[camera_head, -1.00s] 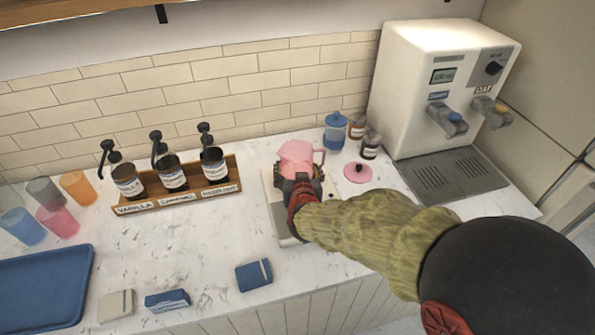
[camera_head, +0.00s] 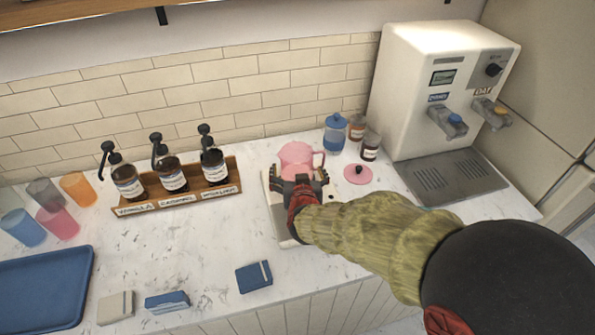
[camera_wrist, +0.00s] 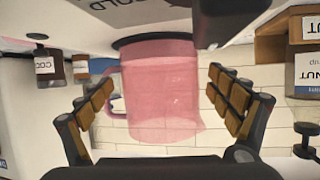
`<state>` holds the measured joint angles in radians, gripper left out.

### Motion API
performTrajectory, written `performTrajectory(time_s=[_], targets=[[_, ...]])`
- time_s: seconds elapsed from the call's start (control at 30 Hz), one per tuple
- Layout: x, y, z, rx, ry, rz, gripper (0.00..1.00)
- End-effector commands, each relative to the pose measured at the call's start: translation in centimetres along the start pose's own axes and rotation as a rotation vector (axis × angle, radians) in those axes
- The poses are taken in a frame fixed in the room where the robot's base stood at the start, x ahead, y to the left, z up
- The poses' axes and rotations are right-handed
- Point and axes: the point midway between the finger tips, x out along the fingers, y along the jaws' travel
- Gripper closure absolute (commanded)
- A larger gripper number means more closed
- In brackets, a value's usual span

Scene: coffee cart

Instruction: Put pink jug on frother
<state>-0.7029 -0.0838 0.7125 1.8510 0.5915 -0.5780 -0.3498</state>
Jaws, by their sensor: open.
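The pink jug (camera_head: 295,158) stands upright at the back of a flat white device, which looks like the frother (camera_head: 281,222). Its handle is on the right in the head view. The wrist view is upside down; there the pink jug (camera_wrist: 160,90) meets a dark round plate on the white body. My gripper (camera_head: 302,182) is in front of the jug, with its fingers spread. In the wrist view my gripper (camera_wrist: 168,105) has a finger on each side of the jug, with visible gaps. The jug's lower front is hidden in the head view.
A pink lid (camera_head: 357,174) lies to the right, near a blue jar (camera_head: 335,135) and small brown jars. The white dispenser (camera_head: 430,85) stands further right. A wooden rack (camera_head: 180,200) with pump bottles is left.

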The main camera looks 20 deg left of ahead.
Motion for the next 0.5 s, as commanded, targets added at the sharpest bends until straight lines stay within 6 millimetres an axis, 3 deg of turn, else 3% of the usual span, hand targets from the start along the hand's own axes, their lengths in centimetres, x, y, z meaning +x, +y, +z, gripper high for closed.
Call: performTrajectory(time_s=[0.5], targets=[[-9.7,-0.1,-0.2,0.000,0.000,-0.001,0.09]])
